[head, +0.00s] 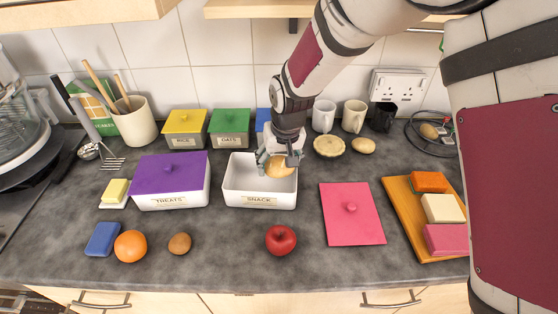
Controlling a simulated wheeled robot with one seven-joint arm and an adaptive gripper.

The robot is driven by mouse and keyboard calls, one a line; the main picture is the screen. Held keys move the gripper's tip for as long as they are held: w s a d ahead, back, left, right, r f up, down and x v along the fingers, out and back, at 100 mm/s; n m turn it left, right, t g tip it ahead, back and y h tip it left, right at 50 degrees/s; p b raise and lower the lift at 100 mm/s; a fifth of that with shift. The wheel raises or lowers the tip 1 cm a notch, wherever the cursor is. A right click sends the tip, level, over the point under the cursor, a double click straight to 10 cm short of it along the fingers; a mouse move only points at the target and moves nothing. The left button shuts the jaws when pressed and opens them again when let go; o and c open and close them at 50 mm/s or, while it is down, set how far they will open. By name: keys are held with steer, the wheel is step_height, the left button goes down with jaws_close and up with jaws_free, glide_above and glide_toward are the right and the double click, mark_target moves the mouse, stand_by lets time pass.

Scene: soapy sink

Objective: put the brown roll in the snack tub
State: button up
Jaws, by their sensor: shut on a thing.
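The snack tub (261,201) is a white open box labelled SNACK in the middle of the counter. My gripper (281,160) points down over the tub's back right part. It is shut on the brown roll (280,171), a rounded golden-brown thing partly hidden by the fingers. The roll appears within the tub's opening, near its back right. I cannot tell whether it touches the tub's floor.
A pink lid (351,213) lies flat right of the tub. The closed treats tub (171,185) stands close on the left. A red apple (281,240) lies in front. A pie (330,146) and a pale roll (363,145) lie behind right.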

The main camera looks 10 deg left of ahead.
steer(key=shift+f, duration=0.25)
steer(key=shift+f, duration=0.35)
steer(key=o, duration=1.2)
steer(key=shift+r+p, duration=1.45)
steer(key=shift+r, duration=4.6)
